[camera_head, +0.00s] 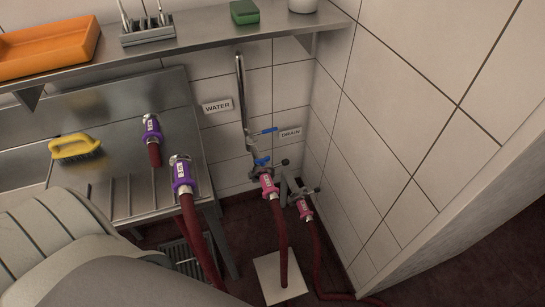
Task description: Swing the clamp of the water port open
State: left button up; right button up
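The water port (261,171) is at the lower end of a steel wall pipe, right of and below the WATER sign (217,106). Neither gripper is in view.
The drain port (291,187), with another pink-collared hose (304,208), is close on the right under the DRAIN sign (290,133). A shelf (205,32) overhangs. A tiled wall closes the right.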

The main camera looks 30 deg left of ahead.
aim_at(271, 166)
jog(key=i+l+u, duration=0.15)
jog(key=l, duration=0.35)
jog(key=i+l+u, duration=0.2)
jog(key=l, duration=0.25)
jog(key=l+u, duration=0.15)
jog(key=l, duration=0.35)
jog(key=u, duration=1.75)
